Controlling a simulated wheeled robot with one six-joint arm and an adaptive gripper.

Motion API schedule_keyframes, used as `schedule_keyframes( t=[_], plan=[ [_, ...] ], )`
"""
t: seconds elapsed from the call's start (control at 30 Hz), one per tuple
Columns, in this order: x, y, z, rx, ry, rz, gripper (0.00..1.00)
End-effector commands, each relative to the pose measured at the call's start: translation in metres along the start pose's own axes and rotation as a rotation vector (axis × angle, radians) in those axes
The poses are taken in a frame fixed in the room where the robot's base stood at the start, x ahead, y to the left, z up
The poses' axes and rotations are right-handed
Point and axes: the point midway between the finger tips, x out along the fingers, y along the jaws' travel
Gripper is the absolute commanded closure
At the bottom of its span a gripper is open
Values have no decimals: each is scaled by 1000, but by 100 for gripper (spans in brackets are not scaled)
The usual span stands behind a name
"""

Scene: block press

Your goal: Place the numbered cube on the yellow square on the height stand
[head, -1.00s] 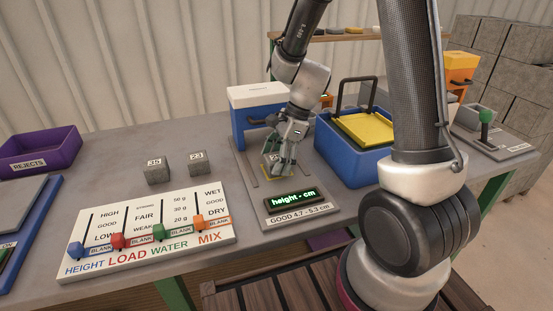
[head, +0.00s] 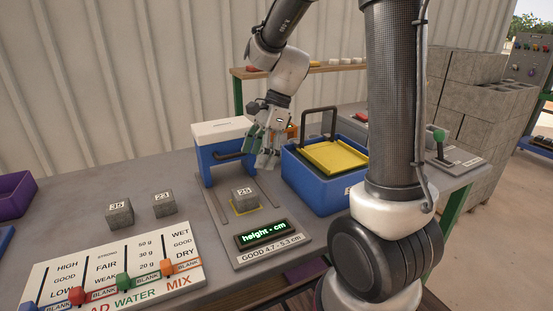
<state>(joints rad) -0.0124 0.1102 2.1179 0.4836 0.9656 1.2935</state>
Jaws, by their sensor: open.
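A grey cube numbered 25 (head: 244,199) sits on the yellow square (head: 234,211) of the height stand (head: 222,226). Only the yellow edges show around the cube's base. My gripper (head: 260,158) is open and empty, above and behind the cube, apart from it, near the stand's blue and white head (head: 222,132). The stand's display (head: 262,233) reads "height - cm", with "GOOD 4.7 - 5.3 cm" printed below.
Cubes 35 (head: 119,214) and 23 (head: 164,204) stand on the table to the left. A slider board (head: 110,272) lies in front of them. A blue box with a yellow top (head: 322,196) stands right of the stand. A purple bin (head: 14,197) is at far left.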

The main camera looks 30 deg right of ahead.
Motion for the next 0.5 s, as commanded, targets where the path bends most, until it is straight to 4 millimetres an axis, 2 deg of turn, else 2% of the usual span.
schedule_keyframes(
  t=[0.07, 0.17, 0.27, 0.4, 0.5],
  plan=[
    [-4, 3, 0, -25, 6, -5, 25],
    [-21, 17, -1, -147, 34, -29, 25],
    [-50, 45, -6, -389, 100, -64, 25],
    [-89, 98, -20, -820, 248, -92, 25],
    [-108, 133, -32, -1105, 364, -82, 25]
  ],
)
